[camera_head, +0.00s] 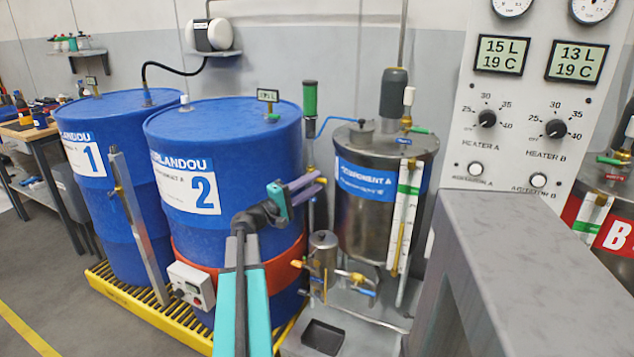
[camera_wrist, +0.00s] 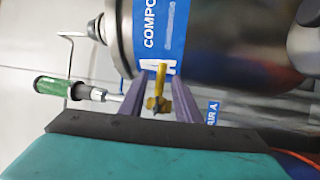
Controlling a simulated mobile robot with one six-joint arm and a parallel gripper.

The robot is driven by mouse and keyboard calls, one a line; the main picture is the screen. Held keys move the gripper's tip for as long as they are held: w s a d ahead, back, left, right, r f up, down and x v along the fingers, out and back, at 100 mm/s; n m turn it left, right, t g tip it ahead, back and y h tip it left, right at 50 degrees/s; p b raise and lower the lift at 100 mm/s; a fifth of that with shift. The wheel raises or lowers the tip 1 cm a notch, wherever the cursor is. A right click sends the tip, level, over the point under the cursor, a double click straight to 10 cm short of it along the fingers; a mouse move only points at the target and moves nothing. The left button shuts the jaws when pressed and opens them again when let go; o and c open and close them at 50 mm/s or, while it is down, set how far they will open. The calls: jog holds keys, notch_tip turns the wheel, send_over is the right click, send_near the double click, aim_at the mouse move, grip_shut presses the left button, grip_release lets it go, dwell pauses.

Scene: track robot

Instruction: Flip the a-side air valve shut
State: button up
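The small air valve with a yellow lever (camera_wrist: 160,76) and a brass body shows in the wrist view, beside a label that reads AIR A (camera_wrist: 213,113). The yellow part (camera_head: 321,181) at my fingertips in the head view appears to be the same valve. My gripper (camera_wrist: 158,112) has its two purple fingers apart, one on each side of the valve, with a gap visible around the lever. In the head view my gripper (camera_head: 307,186) reaches in between blue drum 2 and the steel tank. I cannot tell whether a finger touches the lever.
The steel component A tank (camera_head: 362,215) stands right of my gripper, blue drum 2 (camera_head: 240,125) left. A green-handled fitting (camera_head: 310,98) rises just above. Below are a small steel pot (camera_head: 323,250) and other yellow and blue valve handles. A grey cabinet (camera_head: 530,260) stands at right.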

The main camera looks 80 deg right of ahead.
jog(key=v, duration=1.1)
jog(key=shift+w, duration=0.1)
